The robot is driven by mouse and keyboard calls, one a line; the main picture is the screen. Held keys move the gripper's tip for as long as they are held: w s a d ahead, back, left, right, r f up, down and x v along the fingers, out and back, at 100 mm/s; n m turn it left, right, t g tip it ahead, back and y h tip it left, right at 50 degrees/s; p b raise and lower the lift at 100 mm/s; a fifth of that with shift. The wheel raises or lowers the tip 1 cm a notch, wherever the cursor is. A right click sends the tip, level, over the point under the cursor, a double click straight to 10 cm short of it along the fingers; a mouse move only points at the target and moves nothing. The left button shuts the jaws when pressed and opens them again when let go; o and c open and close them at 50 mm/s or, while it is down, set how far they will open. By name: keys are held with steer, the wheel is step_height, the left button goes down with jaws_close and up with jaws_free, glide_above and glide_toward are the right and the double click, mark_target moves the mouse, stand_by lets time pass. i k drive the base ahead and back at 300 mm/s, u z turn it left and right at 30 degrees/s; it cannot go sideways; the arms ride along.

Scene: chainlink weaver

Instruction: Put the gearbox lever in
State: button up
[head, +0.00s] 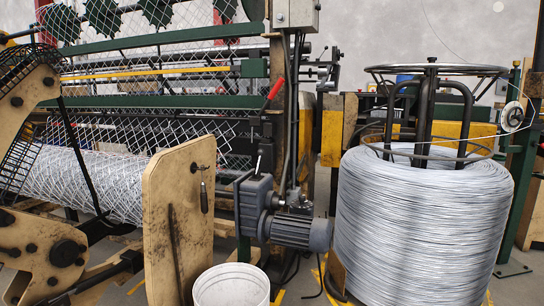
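The grey gearbox (254,203) stands in the middle of the head view, with a ribbed grey motor (302,232) joined to its right side. A short, thin lever (258,164) sticks up from the top of the gearbox, close to upright with a slight tilt. It is too small to tell its exact setting. Above it, a separate lever with a red handle (276,88) slants up to the right on the machine frame. My gripper is not in view.
A large coil of wire (425,225) stands at the right on a black stand. A beige panel (172,225) rises left of the gearbox, and a white bucket (232,287) sits in front. Woven mesh (100,180) fills the left. Dark cables hang behind the gearbox.

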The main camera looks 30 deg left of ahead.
mark_target(261, 152)
steer(key=u, duration=1.15)
steer(key=i, duration=2.15)
steer(key=u, duration=0.3)
